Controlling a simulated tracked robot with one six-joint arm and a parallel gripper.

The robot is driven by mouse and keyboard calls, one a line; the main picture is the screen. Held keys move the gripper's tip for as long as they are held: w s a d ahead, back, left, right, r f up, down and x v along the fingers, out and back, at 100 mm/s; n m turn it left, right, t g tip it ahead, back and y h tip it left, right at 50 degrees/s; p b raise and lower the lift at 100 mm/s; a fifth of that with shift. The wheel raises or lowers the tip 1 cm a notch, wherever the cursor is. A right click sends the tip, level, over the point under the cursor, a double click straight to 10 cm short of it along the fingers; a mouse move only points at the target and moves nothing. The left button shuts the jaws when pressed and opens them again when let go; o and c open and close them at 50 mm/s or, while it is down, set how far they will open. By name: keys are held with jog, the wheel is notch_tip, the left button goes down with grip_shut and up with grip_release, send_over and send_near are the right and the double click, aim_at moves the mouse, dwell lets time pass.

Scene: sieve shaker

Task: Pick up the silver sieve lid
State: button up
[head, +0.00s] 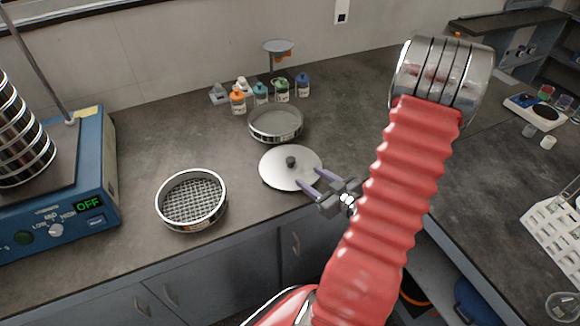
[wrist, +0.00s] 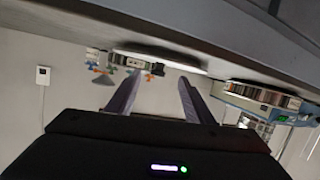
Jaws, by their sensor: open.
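The silver sieve lid (head: 274,173) lies flat on the dark counter in the head view, with a small dark knob (head: 291,161) at its middle. My gripper (head: 313,179) is at the lid's right front edge, its two purple-grey fingers apart and pointing toward the knob. The fingertips overlap the lid's rim in the head view; nothing is between them. In the wrist view, which looks upside down, the lid (wrist: 180,62) is a bright thin band seen edge-on, its knob (wrist: 157,69) lying between the lines of the open fingers (wrist: 159,79). Whether the fingers touch the lid cannot be told.
A mesh sieve (head: 192,200) stands left of the lid, a solid pan (head: 276,125) behind it. Small bottles (head: 238,101) stand farther back. A blue shaker (head: 85,200) reading OFF carries stacked sieves at far left. The counter's front edge is close to the lid.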

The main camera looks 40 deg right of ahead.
aim_at(290, 162)
jog(key=shift+s+a+r+m+t, duration=0.15)
jog(key=shift+s+m+t, duration=0.1)
jog(key=shift+s+t, duration=0.3)
jog(key=shift+s+a+f+m+t, duration=0.15)
jog(key=shift+s+m+t, duration=0.15)
jog(key=shift+s, duration=0.4)
jog(key=shift+w+d+f, duration=0.1)
jog(key=shift+w+f, duration=0.1)
jog(key=shift+w, duration=1.1)
jog(key=shift+w+d+f, duration=0.1)
jog(key=shift+w+f, duration=0.05)
jog(key=shift+w, duration=1.15)
jog(key=shift+w+d+f, duration=0.1)
jog(key=shift+w+f, duration=0.1)
jog(key=shift+w, duration=1.1)
jog(key=shift+w+d, duration=0.1)
jog(key=shift+w, duration=0.25)
jog(key=shift+w+d+f, duration=0.15)
jog(key=shift+w, duration=0.7)
jog(key=shift+w+d+f, duration=0.1)
jog(key=shift+w+f, duration=0.05)
jog(key=shift+w, duration=0.7)
jog(key=shift+w+d+f, duration=0.15)
jog(key=shift+w, duration=0.7)
grip_shut()
